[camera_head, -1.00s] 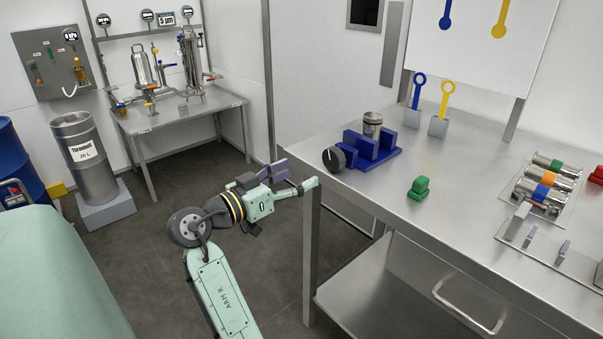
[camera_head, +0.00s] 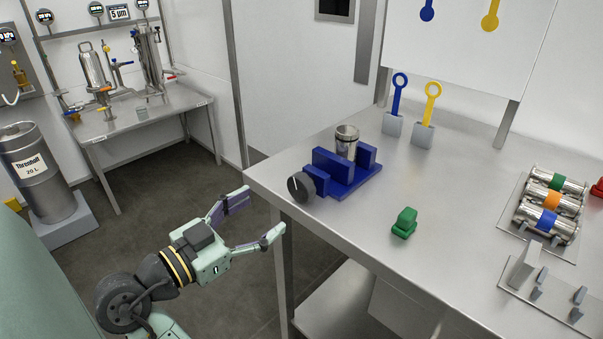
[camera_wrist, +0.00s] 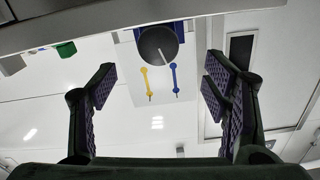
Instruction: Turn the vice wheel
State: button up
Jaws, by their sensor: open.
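The vice wheel (camera_head: 301,186) is a dark round knob with a light line on its face, at the near left end of the blue vice (camera_head: 345,178) on the steel bench. A metal cylinder (camera_head: 346,141) stands at the vice, behind its blue blocks. My gripper (camera_head: 253,217) is open and empty, left of the bench edge and below the wheel, apart from it. In the wrist view the wheel (camera_wrist: 158,45) shows at the top, between and beyond my spread fingers, with its light line tilted. The vice (camera_wrist: 172,27) is mostly hidden behind it there.
The steel bench's (camera_head: 345,225) front edge and leg lie close to my gripper. A green block (camera_head: 404,223) sits right of the vice. Blue (camera_head: 398,95) and yellow (camera_head: 430,103) ring-topped tools stand behind. Metal cylinders with coloured bands (camera_head: 551,205) lie at the right.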

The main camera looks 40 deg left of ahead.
aim_at(297, 191)
jog(key=w+p, duration=0.1)
jog(key=w, duration=0.2)
jog(key=w+p, duration=0.1)
jog(key=w, duration=0.2)
jog(key=w+d+p, duration=0.1)
jog(key=w, duration=0.2)
jog(key=shift+w+r, duration=0.15)
jog(key=shift+w, duration=0.55)
jog(key=shift+c, duration=0.5)
